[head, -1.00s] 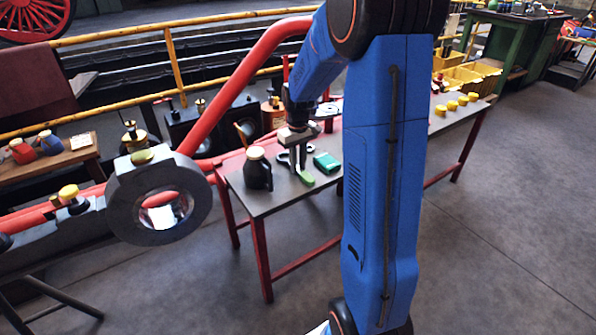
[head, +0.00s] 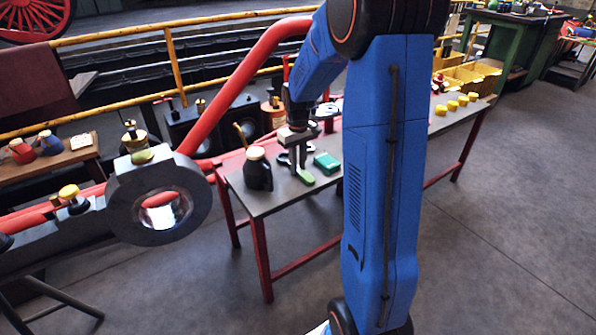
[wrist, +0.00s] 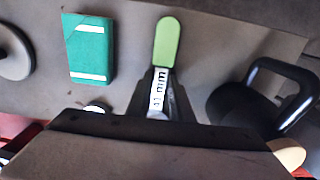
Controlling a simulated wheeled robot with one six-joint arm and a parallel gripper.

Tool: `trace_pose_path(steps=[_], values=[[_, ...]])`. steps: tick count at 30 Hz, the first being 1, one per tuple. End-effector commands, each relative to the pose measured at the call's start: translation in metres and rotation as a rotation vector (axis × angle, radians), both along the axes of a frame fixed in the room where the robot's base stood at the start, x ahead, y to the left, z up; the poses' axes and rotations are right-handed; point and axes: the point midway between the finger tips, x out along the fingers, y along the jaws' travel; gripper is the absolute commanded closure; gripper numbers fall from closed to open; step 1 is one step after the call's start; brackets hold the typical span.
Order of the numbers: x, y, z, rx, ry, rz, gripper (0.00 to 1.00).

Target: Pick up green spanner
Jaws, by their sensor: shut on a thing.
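The green spanner (wrist: 166,45) has a light green rounded end and a pale shank with dark markings. In the wrist view it points up from my gripper (wrist: 155,108), and my jaws are shut on its shank. The spanner's other end is hidden by my gripper. In the head view the green end (head: 306,178) shows at the foot of my gripper (head: 299,172), at the near part of the grey-topped bench (head: 285,197). I cannot tell whether the spanner touches the bench top.
A dark green box with white bands (wrist: 89,48) lies just beside the spanner. A black handled can (head: 258,173) stands close on the other side. Yellow pieces (head: 463,100) sit farther along the bench.

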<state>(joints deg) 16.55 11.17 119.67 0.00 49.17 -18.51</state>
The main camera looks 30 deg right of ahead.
Motion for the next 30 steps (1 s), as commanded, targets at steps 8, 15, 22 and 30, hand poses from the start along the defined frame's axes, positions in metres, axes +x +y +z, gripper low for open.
trace_pose_path(steps=[8, 15, 22, 30], values=[[0.001, 0.000, 0.001, -0.001, -0.002, 0.000, 1.00], [0.001, 0.000, 0.004, -0.001, -0.003, 0.000, 1.00], [0.001, 0.000, 0.034, -0.002, -0.005, 0.000, 1.00], [0.001, 0.000, 0.079, -0.001, -0.003, 0.000, 1.00]])
